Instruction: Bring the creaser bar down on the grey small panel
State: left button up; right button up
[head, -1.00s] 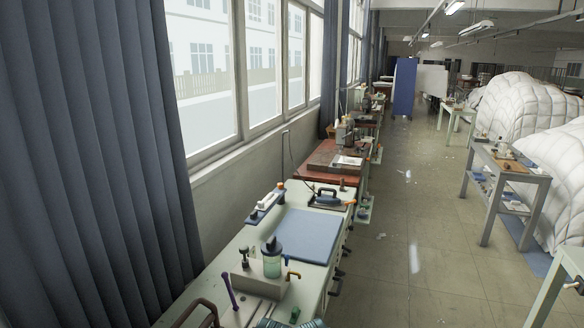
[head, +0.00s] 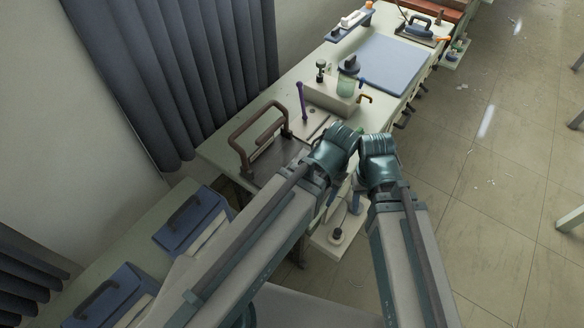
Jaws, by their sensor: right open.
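The creaser bar appears to be the brown bar-shaped handle (head: 256,132) at the near end of the bench, standing raised above a dark grey flat plate (head: 278,160). I cannot tell whether this plate is the grey small panel or the creaser's base. My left gripper (head: 338,150) is to the right of the plate, and my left forearm covers its near side. My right gripper (head: 379,152) is farther right, by the bench's front edge, open and apart from the bar. The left gripper's jaw opening is hidden by its own body.
Blue handled cases (head: 187,217) sit at lower left.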

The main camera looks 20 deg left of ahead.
aim_at(283, 119)
jog(key=u, duration=0.75)
